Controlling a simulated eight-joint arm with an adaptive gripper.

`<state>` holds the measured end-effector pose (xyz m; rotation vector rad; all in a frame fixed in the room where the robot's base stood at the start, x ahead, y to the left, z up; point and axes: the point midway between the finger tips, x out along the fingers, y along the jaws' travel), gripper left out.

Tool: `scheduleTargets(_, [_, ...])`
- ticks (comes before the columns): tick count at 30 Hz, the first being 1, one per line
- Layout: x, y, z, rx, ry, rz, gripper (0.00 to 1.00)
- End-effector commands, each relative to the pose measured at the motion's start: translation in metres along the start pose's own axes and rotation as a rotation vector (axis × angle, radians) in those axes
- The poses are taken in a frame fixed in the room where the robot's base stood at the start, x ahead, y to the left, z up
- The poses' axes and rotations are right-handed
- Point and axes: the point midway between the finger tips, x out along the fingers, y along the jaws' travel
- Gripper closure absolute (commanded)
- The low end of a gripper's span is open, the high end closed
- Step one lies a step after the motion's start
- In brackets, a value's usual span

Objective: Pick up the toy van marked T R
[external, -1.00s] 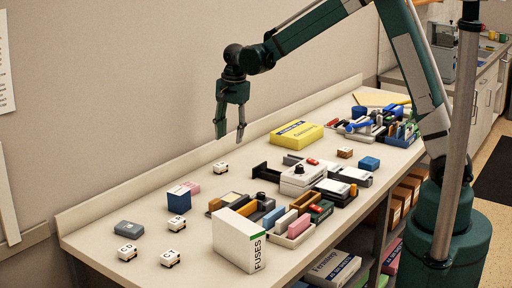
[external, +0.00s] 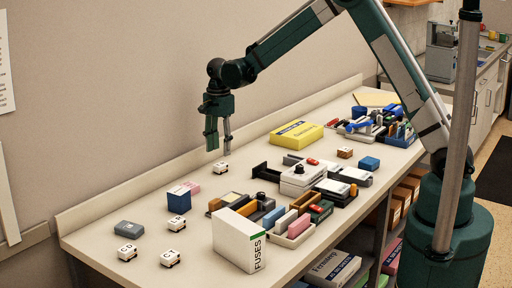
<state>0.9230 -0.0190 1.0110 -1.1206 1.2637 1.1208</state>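Several small white toy vans with dark wheels and roof letters stand on the bench. One van (external: 220,168) stands near the wall, and its letters are too small to read. My gripper (external: 219,151) points down close above this van in the picture, its fingers apart and nothing between them. Another van (external: 178,223) stands nearer the front, its letters unclear. Two more vans are at the front left: one van (external: 127,252) seems to read C D, the other van (external: 170,259) C T. I cannot make out T R on any van.
A blue box (external: 179,199) and a pink block (external: 193,187) stand left of the wall-side van. The white FUSES box (external: 239,240) stands tall at the front edge. Trays and devices crowd the middle; a yellow box (external: 296,135) lies behind.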

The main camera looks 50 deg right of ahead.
Motion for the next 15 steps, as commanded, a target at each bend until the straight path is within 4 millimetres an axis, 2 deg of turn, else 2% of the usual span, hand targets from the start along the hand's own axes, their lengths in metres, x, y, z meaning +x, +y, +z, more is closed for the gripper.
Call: scheduleTargets(15, [0.026,0.000,0.000,-0.001,0.000,0.000,0.60])
